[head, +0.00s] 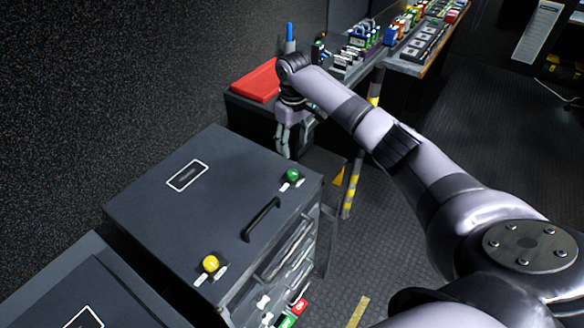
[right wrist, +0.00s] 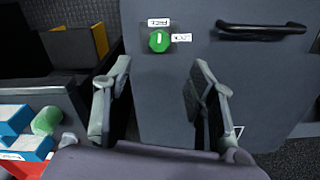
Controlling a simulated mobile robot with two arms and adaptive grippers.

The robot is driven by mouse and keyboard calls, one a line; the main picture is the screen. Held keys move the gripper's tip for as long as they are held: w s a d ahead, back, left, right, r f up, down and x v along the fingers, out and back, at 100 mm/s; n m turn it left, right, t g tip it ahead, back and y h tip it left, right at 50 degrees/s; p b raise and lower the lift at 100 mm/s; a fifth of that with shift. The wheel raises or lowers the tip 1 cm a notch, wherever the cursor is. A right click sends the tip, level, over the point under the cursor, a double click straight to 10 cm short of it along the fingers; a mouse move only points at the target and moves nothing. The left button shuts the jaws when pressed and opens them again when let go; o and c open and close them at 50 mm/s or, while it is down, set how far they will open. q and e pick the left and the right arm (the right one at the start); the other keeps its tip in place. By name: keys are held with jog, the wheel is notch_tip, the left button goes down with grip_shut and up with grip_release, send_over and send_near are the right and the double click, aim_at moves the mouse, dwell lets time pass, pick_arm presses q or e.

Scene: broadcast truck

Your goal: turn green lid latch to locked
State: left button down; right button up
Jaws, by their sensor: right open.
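The green lid latch (head: 292,175) is a round knob near the far right corner of the dark case lid (head: 150,215). In the right wrist view the green latch (right wrist: 159,40) shows a white mark standing about upright, in line with a small label above it; another label is at its right. The lettering is too small to read surely. My right gripper (head: 284,145) points down just beyond the case's far edge. In the right wrist view its open, empty fingers (right wrist: 160,66) spread to either side below the latch, apart from it. My left gripper is out of view.
A yellow knob (head: 210,264) and a black handle (head: 261,219) are on the same lid. A red case (head: 256,82) lies on a dark surface behind my gripper. A bench (head: 410,55) with several small coloured items stands at the back. Floor is clear at right.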

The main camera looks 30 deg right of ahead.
send_over(292, 172)
notch_tip(292, 172, down, 4)
jog(key=shift+s+f+p, duration=0.1)
jog(key=shift+f+p, duration=0.15)
jog(key=shift+p, duration=0.05)
notch_tip(292, 172, down, 5)
jog(key=shift+a, duration=0.1)
jog(key=shift+f, duration=1.5)
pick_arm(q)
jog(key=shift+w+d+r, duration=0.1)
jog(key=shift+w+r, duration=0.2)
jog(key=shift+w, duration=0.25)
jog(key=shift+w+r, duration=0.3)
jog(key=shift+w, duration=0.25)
pick_arm(e)
jog(key=shift+c, duration=0.5)
jog(key=c, duration=1)
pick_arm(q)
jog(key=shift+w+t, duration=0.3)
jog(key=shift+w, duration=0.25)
pick_arm(e)
jog(key=shift+c, duration=0.2)
